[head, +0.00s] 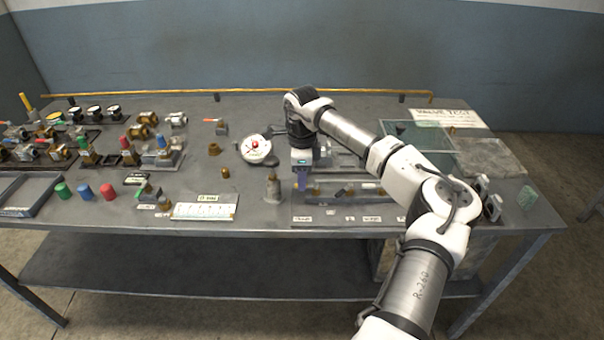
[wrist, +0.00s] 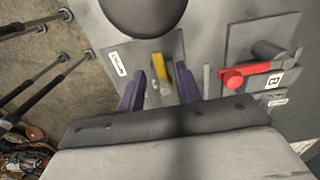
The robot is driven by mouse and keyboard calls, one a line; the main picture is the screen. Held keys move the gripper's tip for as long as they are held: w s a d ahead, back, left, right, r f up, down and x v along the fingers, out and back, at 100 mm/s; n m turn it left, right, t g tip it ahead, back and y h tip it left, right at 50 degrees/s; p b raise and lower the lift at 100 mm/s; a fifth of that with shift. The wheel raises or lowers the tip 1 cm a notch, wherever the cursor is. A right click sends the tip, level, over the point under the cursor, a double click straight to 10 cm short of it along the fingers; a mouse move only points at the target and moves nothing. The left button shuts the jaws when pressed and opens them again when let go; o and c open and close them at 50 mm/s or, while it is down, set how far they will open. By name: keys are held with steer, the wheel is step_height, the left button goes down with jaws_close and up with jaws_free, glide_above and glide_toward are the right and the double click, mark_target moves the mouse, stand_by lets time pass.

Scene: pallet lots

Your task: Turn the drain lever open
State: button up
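My gripper (head: 301,178) points down over the test panel near the middle of the bench in the head view. In the wrist view my gripper (wrist: 160,88) has its two purple fingers apart, with a gap on each side of a small yellow lever (wrist: 160,67). I cannot tell whether a finger touches it. A red lever (wrist: 250,75) lies on its own plate to the right, outside the fingers. The label texts are too small to read, so I cannot tell which lever is the drain lever. The gripper hides most of this spot in the head view.
A round white gauge (head: 257,150) stands left of my gripper. Red, blue and green caps, such as the red cap (head: 108,191), and several brass valves fill the left side. A white ruled card (head: 205,211) lies at the front. A dark round body (wrist: 145,12) sits beyond the yellow lever.

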steer(key=shift+f, duration=0.5)
jaws_close()
